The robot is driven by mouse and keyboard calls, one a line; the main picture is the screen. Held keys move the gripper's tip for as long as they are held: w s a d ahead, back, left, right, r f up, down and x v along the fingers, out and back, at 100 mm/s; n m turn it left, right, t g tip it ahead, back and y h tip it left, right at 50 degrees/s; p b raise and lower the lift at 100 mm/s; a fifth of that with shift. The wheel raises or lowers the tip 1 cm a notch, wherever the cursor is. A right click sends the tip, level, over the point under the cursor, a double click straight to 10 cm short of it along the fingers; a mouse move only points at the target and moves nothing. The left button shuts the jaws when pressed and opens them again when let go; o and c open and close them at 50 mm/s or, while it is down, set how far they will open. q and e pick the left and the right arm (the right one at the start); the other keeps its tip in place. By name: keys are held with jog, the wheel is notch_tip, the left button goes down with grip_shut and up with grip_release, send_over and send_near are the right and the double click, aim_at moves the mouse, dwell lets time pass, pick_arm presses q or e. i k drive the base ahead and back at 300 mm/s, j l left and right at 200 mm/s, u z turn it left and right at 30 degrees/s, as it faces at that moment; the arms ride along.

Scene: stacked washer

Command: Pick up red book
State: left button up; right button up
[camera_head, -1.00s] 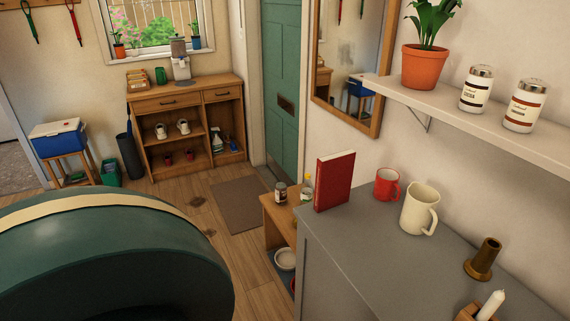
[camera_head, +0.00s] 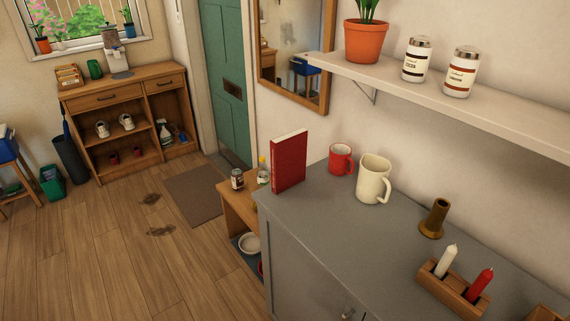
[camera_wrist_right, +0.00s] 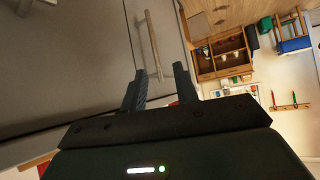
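The red book (camera_head: 289,161) stands upright at the far left end of the grey cabinet top (camera_head: 325,205) in the head view. Its red cover faces the camera and its pale page edges show along the top. Neither gripper shows in the head view. In the right wrist view my right gripper (camera_wrist_right: 161,75) has its two dark fingers apart, with nothing visible between them. The book cannot be clearly made out in that view. My left gripper is in neither current view.
A red mug (camera_head: 340,160) and a cream mug (camera_head: 372,180) stand right of the book. A brown candle holder (camera_head: 435,218) and a wooden block with candles (camera_head: 450,288) stand nearer. A shelf (camera_head: 440,98) overhangs behind.

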aim_at(287, 151)
jog(key=z, duration=0.4)
jog(key=j+z, duration=0.15)
jog(key=z, duration=0.25)
jog(key=i+j+z, duration=0.1)
jog(key=z, duration=0.35)
jog(key=j+z, duration=0.35)
jog(key=j, duration=0.15)
jog(key=j+z, duration=0.4)
jog(key=k+j, duration=0.05)
